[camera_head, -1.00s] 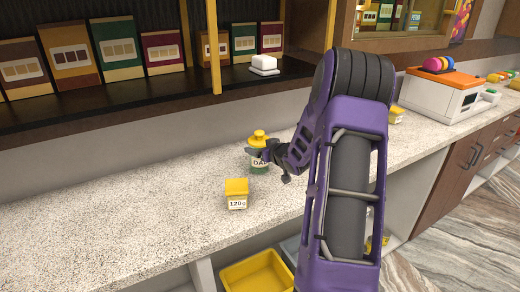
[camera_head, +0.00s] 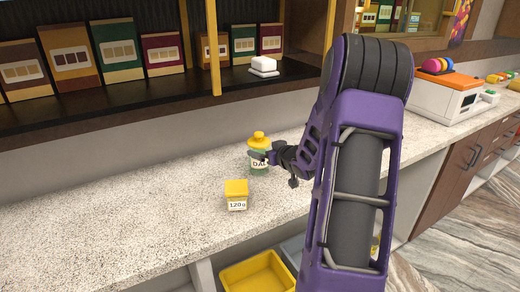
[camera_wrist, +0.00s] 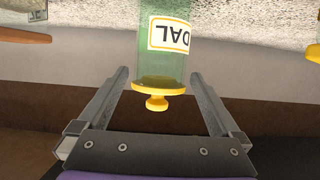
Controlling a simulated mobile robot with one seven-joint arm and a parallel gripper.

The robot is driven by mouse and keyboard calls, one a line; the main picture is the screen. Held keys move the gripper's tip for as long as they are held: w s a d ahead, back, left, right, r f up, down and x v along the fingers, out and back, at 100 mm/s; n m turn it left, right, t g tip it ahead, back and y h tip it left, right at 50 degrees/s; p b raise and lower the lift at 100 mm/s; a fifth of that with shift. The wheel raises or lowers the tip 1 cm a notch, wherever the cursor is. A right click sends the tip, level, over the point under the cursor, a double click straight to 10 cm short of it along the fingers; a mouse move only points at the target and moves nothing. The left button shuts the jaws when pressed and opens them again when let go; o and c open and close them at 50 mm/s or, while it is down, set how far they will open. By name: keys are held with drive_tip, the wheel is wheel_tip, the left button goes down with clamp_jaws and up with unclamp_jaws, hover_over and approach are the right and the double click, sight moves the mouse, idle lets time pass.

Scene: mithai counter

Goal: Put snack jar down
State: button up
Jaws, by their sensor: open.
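The snack jar (camera_head: 258,166) is green and clear, with a yellow knobbed lid and a white label reading "DAL". It stands upright on the speckled counter (camera_head: 130,220). In the wrist view the jar (camera_wrist: 166,65) appears upside down, its lid between the ends of the two fingers. My gripper (camera_head: 268,157) is at the right side of the jar in the head view. In the wrist view my gripper (camera_wrist: 158,80) is open, with a visible gap between each finger and the jar.
A dark shelf (camera_head: 110,105) with packets runs behind. A yellow bin (camera_head: 258,272) sits below the counter edge. The counter's left part is clear.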

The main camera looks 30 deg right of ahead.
drive_tip(key=v, duration=0.7)
drive_tip(key=shift+s+r, duration=0.15)
drive_tip(key=shift+s, duration=0.2)
